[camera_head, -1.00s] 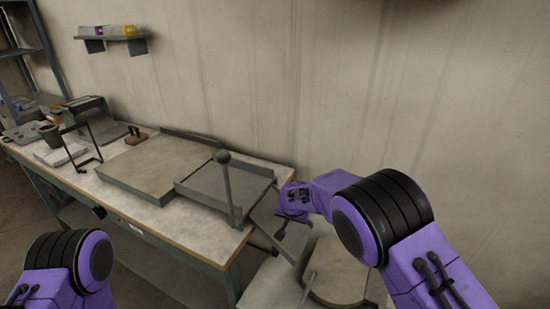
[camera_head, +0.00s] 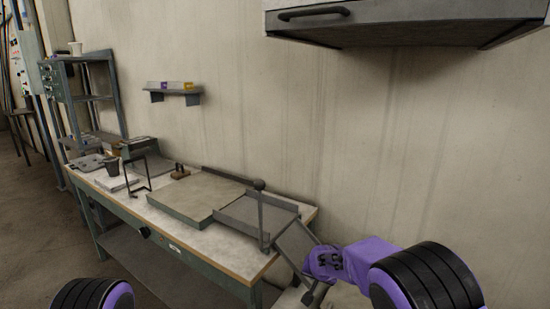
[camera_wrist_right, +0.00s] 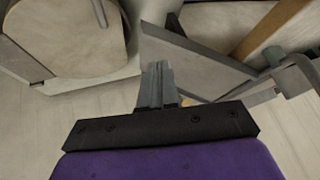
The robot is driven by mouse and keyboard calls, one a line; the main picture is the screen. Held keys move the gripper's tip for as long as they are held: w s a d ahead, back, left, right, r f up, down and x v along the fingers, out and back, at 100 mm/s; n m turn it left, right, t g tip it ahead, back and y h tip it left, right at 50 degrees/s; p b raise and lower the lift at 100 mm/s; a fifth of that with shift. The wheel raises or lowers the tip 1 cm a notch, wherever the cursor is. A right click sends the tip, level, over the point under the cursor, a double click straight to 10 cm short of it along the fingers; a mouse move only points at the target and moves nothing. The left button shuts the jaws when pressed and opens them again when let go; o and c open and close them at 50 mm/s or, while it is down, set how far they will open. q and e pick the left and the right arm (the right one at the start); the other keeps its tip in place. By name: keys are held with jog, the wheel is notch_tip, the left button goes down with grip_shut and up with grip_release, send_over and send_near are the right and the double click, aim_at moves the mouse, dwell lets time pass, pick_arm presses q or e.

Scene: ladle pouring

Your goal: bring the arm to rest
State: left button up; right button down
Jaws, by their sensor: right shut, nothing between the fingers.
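My right arm (camera_head: 345,262) comes in from the lower right of the head view, a purple link with a ribbed black joint. Its hand end is beside the right end of the workbench, and its fingers are hard to make out there. In the right wrist view my right gripper (camera_wrist_right: 157,75) has its grey fingers together, with nothing between them. Of my left arm only a purple and black joint (camera_head: 95,295) shows at the lower left; its gripper is out of view.
The workbench (camera_head: 225,250) carries a flat grey board with raised edges (camera_head: 255,215), an upright ball-topped rod (camera_head: 259,205) and a dark cup (camera_head: 112,165). A wall cabinet (camera_head: 400,25) hangs at upper right. A round pale surface (camera_wrist_right: 70,40) lies near the right gripper.

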jog(key=s+d+f, duration=0.4)
jog(key=s, duration=0.1)
jog(key=s+d+f+t+h, duration=0.1)
jog(key=s+d+f, duration=0.3)
jog(key=f, duration=0.1)
jog(key=s+d+f+h, duration=0.1)
jog(key=s+d+f, duration=0.3)
jog(key=s, duration=0.1)
jog(key=shift+s+f+m, duration=0.2)
jog(key=shift+s+m, duration=0.15)
jog(key=shift+m, duration=0.05)
jog(key=s+d+f+g, duration=0.1)
jog(key=s+d+f, duration=0.1)
jog(key=s, duration=0.8)
jog(key=s+d+f+m+g+h, duration=0.1)
jog(key=s+d+g, duration=0.1)
jog(key=s, duration=0.9)
jog(key=s+d+f+m+g, duration=0.1)
jog(key=s+d+f, duration=0.1)
jog(key=s, duration=0.8)
jog(key=shift+s+d+f+g+h, duration=0.15)
jog(key=shift+s+f+g+h, duration=0.2)
jog(key=shift+s+g+h, duration=0.05)
jog(key=shift+w, duration=0.1)
